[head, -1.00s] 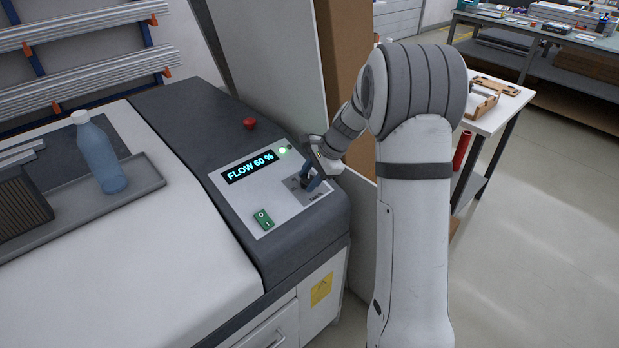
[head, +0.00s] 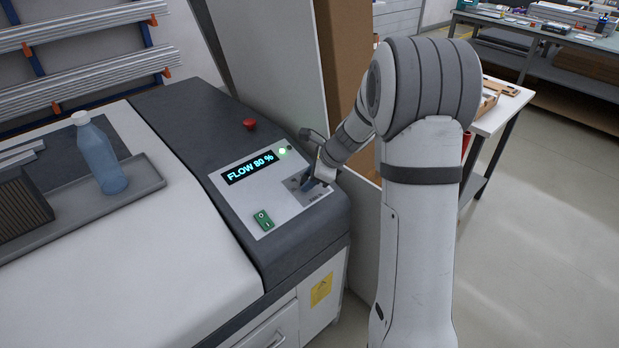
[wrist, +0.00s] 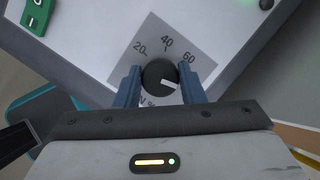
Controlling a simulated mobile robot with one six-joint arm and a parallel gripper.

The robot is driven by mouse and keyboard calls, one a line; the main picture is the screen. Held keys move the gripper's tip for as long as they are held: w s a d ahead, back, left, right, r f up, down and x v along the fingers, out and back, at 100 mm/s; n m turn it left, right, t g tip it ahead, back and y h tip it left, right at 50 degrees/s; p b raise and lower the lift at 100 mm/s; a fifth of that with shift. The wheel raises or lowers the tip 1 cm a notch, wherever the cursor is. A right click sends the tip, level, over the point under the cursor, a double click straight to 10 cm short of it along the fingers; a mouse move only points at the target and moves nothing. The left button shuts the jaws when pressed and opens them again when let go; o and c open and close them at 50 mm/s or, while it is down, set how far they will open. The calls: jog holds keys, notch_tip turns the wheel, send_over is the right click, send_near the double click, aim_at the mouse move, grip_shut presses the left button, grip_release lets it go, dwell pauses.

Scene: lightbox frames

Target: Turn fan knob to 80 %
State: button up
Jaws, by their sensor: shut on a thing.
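The fan knob (wrist: 158,76) is a round black knob with a white pointer, on a grey dial plate (wrist: 143,43) marked 20, 40 and 60 in the wrist view. Its pointer lies to the right, past the 60 mark. My gripper (wrist: 160,87) has its two blue fingers shut on the knob, one on each side. In the head view my gripper (head: 310,183) is at the panel and largely hides the knob. The display (head: 249,168) reads FLOW 80 %.
A green rocker switch (head: 263,220) sits on the panel below the display. A blue bottle (head: 99,155) stands on a tray at left.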

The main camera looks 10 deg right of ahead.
dwell(0.3)
jog(key=o, duration=1)
jog(key=v, duration=0.8)
jog(key=shift+f, duration=0.1)
jog(key=s+a+r+n+h, duration=0.1)
jog(key=s+n, duration=0.6)
jog(key=s, duration=0.2)
jog(key=s+a+r+n+h, duration=0.1)
jog(key=s+r+n+h, duration=0.1)
jog(key=s+n, duration=0.5)
jog(key=s+a+r+n+g+h, duration=0.1)
jog(key=s+n+h, duration=0.1)
jog(key=s+n, duration=0.5)
jog(key=shift+s+a+r+n, duration=0.1)
jog(key=shift+s+a+n, duration=0.05)
jog(key=shift+s, duration=1.25)
jog(key=shift+s+a+r+n, duration=0.1)
jog(key=shift+s+a+n, duration=0.05)
jog(key=shift+s, duration=1.25)
